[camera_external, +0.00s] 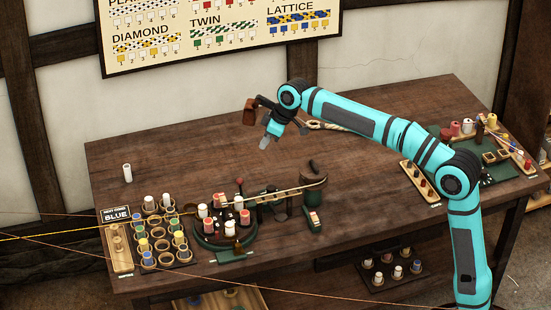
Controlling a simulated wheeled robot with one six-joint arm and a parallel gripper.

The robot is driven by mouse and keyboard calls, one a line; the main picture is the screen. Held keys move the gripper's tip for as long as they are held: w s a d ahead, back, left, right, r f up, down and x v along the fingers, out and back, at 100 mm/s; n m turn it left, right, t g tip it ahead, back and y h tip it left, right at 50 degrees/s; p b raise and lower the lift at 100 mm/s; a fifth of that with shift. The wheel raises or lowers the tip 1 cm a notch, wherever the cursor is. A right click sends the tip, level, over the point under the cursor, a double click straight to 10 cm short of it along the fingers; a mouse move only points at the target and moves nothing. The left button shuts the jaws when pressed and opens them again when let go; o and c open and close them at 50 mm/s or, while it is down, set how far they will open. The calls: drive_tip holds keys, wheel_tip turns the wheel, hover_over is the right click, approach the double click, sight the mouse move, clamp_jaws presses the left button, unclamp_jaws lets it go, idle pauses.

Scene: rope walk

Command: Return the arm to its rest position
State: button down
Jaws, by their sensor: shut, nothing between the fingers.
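My arm (345,115) is turquoise with dark joints. It rises at the lower right and reaches left over the wooden table (190,150). It is bent at an elbow at the right and at a wrist near the table's middle. My gripper (265,143) hangs over the back middle of the table, pointing down and left. It is shut, with nothing seen in it. A dark and brown part (250,112) shows beside the wrist. The gripper is apart from the bobbins and the round stand.
A round dark stand (225,245) with several bobbins is at front left, beside a bobbin rack (165,258) and a "BLUE" sign (116,215). A lone white bobbin (127,172) stands at back left. A green mat (510,165) lies at right. The table's back middle is mostly clear.

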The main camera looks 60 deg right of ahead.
drive_tip(key=s+a+r+m+t, duration=0.1)
drive_tip(key=s+r+t, duration=0.15)
drive_tip(key=s, duration=0.55)
drive_tip(key=s+a+r+t+h, duration=0.15)
drive_tip(key=s+r, duration=0.25)
drive_tip(key=s, duration=0.4)
drive_tip(key=s+a+r+m+t, duration=0.1)
drive_tip(key=s+a+r+t, duration=0.15)
drive_tip(key=s, duration=0.55)
drive_tip(key=s+a+f+t, duration=0.1)
drive_tip(key=s+f+t, duration=0.1)
drive_tip(key=s, duration=1.1)
drive_tip(key=s+a+f+m+t, duration=0.1)
drive_tip(key=s+f+t, duration=0.2)
drive_tip(key=s, duration=0.9)
drive_tip(key=shift+s+t, duration=0.35)
drive_tip(key=shift+t, duration=0.1)
